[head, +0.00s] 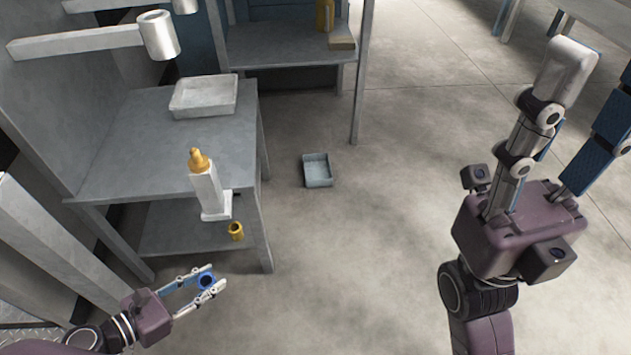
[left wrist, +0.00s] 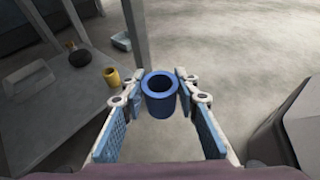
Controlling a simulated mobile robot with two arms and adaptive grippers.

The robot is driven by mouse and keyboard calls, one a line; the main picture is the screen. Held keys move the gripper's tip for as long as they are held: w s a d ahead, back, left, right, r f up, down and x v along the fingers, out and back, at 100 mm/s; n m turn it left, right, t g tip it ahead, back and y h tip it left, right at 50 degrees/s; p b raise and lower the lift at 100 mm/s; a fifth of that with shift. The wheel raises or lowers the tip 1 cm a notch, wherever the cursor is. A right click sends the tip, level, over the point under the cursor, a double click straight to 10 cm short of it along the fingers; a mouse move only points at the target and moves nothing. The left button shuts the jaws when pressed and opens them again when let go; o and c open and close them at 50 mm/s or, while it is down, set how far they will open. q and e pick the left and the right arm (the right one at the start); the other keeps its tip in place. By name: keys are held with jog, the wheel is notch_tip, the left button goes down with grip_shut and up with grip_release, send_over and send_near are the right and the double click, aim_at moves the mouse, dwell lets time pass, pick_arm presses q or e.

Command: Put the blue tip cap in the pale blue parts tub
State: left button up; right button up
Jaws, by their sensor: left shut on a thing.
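The blue tip cap (head: 207,281) is a short hollow cylinder with an open top. My left gripper (head: 209,279) is shut on it, in the air in front of the workbench. In the left wrist view the cap (left wrist: 158,100) sits upright between the two fingertips (left wrist: 161,84). The pale blue parts tub (head: 317,172) is a small, open, empty-looking box on the floor, to the right of the bench and beyond my left gripper. It also shows in the left wrist view (left wrist: 122,41). My right gripper (head: 592,88) is large at the right, fingers apart and empty.
A gold cup (head: 236,230) is near the bench's front corner. Bench legs stand left of the tub. Open floor (head: 350,260) lies in the middle.

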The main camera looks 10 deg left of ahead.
pick_arm(q)
jog(key=w+d+r+m+g+h, duration=0.1)
jog(key=d+r, duration=0.2)
jog(key=r, duration=0.7)
jog(key=w+d+r+m+g+h, duration=0.1)
jog(key=d+r, duration=0.2)
jog(key=r, duration=0.7)
jog(key=w+d+r+m+g+h, duration=0.1)
jog(key=w+d+r, duration=0.1)
jog(key=r, duration=0.8)
jog(key=shift+d+m, duration=0.4)
jog(key=shift+d, duration=0.05)
